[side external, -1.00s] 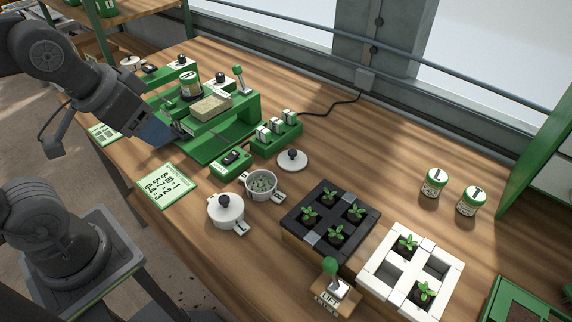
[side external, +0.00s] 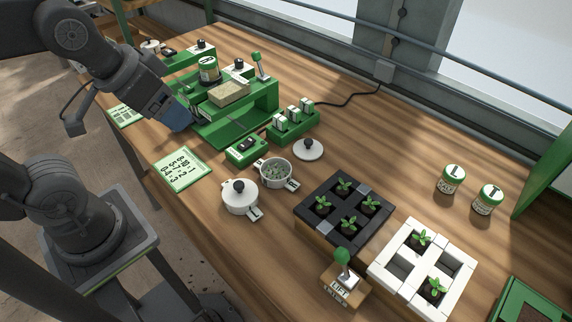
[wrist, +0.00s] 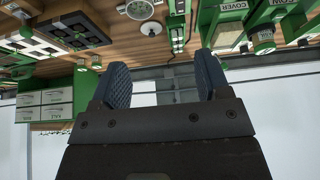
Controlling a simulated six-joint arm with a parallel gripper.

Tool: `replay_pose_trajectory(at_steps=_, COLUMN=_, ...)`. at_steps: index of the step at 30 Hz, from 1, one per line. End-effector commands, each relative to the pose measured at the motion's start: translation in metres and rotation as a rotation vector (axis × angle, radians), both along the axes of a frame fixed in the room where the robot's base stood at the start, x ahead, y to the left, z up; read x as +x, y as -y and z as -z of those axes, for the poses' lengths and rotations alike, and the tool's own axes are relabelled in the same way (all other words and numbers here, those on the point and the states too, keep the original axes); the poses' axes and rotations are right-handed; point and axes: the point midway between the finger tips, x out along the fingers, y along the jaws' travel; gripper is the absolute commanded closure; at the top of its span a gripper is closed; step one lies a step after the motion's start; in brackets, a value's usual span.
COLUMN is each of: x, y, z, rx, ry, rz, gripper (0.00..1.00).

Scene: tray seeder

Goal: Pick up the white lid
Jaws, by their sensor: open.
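A loose white lid (side external: 308,150) with a black knob lies flat on the wooden table, behind the open white pot (side external: 276,173), which holds small greenish pieces. The loose lid also shows in the wrist view (wrist: 152,29), near the top. A second white lid (side external: 239,193) with a black knob sits on another white pot, to the front left of the open one. My gripper (side external: 181,117) is left of both lids, near the green seeder, well apart from them. In the wrist view its blue fingers (wrist: 163,84) are spread, with nothing between them.
The green seeder (side external: 225,115) and a green block with several white pieces (side external: 293,122) stand left of the loose lid. A black seedling tray (side external: 327,228), white tray (side external: 388,273) and two labelled cans (side external: 451,180) are to the right. The table behind the lid is clear.

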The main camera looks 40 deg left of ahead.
Motion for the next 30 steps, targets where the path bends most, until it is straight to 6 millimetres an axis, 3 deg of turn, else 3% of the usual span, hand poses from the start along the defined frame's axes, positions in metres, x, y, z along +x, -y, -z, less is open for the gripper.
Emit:
replay_pose_trajectory(at_steps=9, x=0.000, y=0.000, z=0.000, rx=0.000, ry=0.000, rz=0.000, gripper=0.00)
replay_pose_trajectory(at_steps=19, x=0.009, y=0.001, z=-0.005, rx=0.026, ry=-0.018, rz=0.049, gripper=0.00)
replay_pose_trajectory(at_steps=23, x=0.038, y=0.004, z=-0.016, rx=0.104, ry=-0.069, rz=0.202, gripper=0.00)
replay_pose_trajectory(at_steps=30, x=0.119, y=0.016, z=-0.022, rx=0.284, ry=-0.195, rz=0.627, gripper=0.00)
